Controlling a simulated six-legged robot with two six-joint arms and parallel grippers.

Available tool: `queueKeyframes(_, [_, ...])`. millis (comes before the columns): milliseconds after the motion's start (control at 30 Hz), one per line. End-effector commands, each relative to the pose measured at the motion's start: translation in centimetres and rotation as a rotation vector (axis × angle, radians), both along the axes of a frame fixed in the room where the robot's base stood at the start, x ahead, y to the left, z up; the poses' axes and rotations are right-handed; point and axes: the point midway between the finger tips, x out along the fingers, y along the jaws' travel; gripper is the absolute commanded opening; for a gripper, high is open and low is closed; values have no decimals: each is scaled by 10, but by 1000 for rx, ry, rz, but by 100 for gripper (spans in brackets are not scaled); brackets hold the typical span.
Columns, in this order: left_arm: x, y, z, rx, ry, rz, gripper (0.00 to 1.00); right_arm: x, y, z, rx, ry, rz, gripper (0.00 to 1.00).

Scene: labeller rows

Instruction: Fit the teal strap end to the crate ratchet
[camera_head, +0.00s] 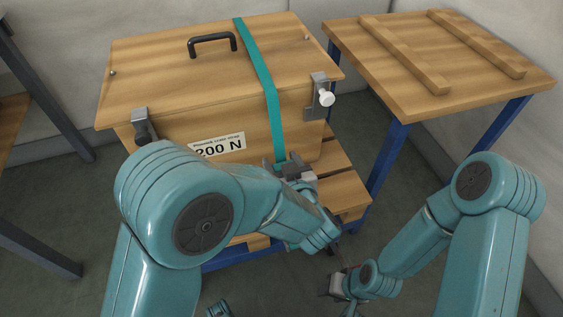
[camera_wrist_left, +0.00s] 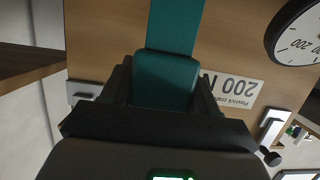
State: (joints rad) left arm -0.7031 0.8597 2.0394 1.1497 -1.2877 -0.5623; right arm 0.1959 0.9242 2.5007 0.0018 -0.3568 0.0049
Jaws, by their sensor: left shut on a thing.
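The teal strap (camera_head: 262,75) runs over the lid of the wooden crate (camera_head: 175,85) and hangs down its front. My left gripper (camera_head: 287,167) is at the lower end of the strap, low in front of the crate. In the left wrist view its fingers are shut on the teal strap end (camera_wrist_left: 166,78), a thick block with the strap (camera_wrist_left: 176,25) leading away from it. I cannot make out the crate ratchet for certain; my left arm covers part of the crate front. My right gripper (camera_head: 338,285) is low, apart from the crate, its jaws too small to read.
Metal latches sit at the crate's left (camera_head: 143,125) and right (camera_head: 319,95) front corners. A 200 N label (camera_head: 218,147) is on the front. A round dial (camera_wrist_left: 302,35) shows in the wrist view. A wooden-topped table (camera_head: 430,75) stands at right.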

Motion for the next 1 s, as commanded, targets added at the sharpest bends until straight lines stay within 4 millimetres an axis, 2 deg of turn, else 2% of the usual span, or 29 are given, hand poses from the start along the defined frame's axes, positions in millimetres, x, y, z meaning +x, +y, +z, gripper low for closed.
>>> queueKeyframes(1000, [0, 0, 1, 1, 0, 0, 28, 0, 0, 8, 0, 1, 1, 43])
